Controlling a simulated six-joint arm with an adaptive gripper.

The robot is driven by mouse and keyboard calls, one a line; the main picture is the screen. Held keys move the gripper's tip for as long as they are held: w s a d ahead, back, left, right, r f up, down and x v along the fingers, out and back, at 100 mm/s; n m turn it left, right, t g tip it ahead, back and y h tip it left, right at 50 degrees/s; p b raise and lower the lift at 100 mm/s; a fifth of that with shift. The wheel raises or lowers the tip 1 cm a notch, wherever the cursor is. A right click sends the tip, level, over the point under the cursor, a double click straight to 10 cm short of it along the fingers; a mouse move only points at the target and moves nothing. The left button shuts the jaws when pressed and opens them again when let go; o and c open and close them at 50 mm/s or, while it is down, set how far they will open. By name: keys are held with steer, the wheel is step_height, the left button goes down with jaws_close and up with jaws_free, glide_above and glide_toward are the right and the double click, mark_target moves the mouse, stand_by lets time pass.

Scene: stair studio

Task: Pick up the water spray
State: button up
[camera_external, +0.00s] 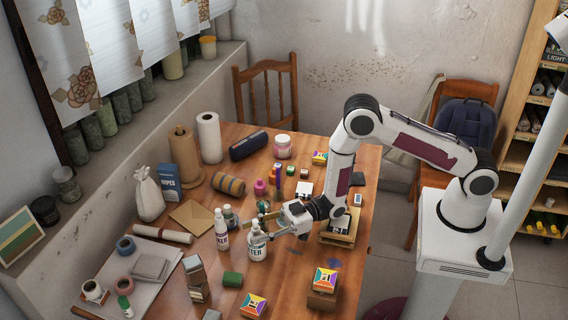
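The water spray is a small white bottle (257,252) with a dark label ending in "TER", upright near the middle of the wooden table. My gripper (267,229) reaches in from the right at the bottle's upper part. Its fingers overlap the bottle's top in this view, which is partly hidden. I cannot tell whether the fingers touch it or how far they are closed.
A green cylinder (232,279) and boxes with colourful tops (253,305) are in front.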

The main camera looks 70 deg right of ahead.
jaws_close()
stand_by(0.3)
steer(key=shift+r, duration=0.1)
steer(key=shift+r, duration=4.9)
